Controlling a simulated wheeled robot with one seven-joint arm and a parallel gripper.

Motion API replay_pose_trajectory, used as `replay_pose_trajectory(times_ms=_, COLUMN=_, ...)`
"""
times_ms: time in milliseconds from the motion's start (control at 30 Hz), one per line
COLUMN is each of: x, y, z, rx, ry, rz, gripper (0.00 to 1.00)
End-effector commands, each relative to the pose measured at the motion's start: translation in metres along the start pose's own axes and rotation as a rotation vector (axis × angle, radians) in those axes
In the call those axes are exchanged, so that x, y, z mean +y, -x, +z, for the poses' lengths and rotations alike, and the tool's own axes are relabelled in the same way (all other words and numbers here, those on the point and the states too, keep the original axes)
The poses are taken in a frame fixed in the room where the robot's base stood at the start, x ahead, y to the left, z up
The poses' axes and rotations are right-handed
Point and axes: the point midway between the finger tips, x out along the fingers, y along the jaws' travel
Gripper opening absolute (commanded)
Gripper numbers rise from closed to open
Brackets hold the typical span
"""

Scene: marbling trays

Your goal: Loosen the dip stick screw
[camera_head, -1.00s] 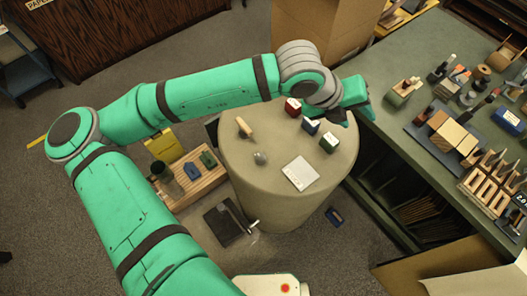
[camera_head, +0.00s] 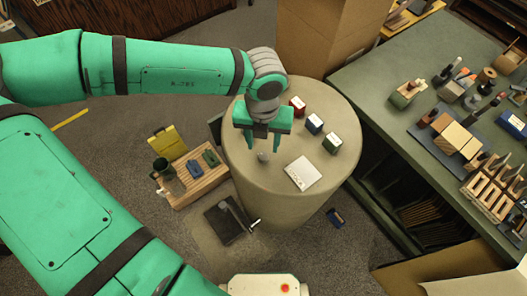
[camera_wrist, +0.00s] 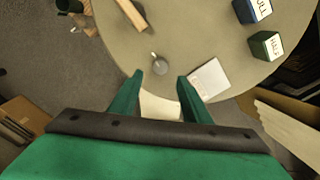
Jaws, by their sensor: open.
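A small grey rounded knob-like piece (camera_head: 262,156) stands on the round table (camera_head: 240,182). It also shows in the wrist view (camera_wrist: 161,67), with a small pale bit beside it. I cannot tell for sure that it is the dip stick screw; no other screw is clear. My gripper (camera_head: 262,147) is above the table, pointing down, with the grey piece close to its fingertips in the picture. In the wrist view, the fingers (camera_wrist: 160,78) are apart, with nothing between them, and the grey piece lies just beyond the tips. A wooden-handled piece (camera_wrist: 131,14) lies farther off.
Red (camera_head: 297,106), blue (camera_head: 314,124) and green (camera_head: 332,143) labelled boxes and a white card (camera_head: 301,173) sit on the table. A wooden tray (camera_head: 205,186) and a dark plate with a lever (camera_head: 225,222) are lower left. A crowded green bench (camera_head: 385,110) stands right.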

Motion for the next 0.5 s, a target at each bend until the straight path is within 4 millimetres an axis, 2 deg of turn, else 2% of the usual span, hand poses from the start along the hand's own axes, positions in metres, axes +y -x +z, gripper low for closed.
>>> replay_pose_trajectory(times_ms=233, x=-0.001, y=-0.043, z=0.000, rx=0.001, ry=-0.003, rz=-0.001, gripper=0.43)
replay_pose_trajectory(times_ms=500, x=-0.002, y=-0.066, z=0.000, rx=0.000, ry=-0.003, rz=-0.002, gripper=0.43)
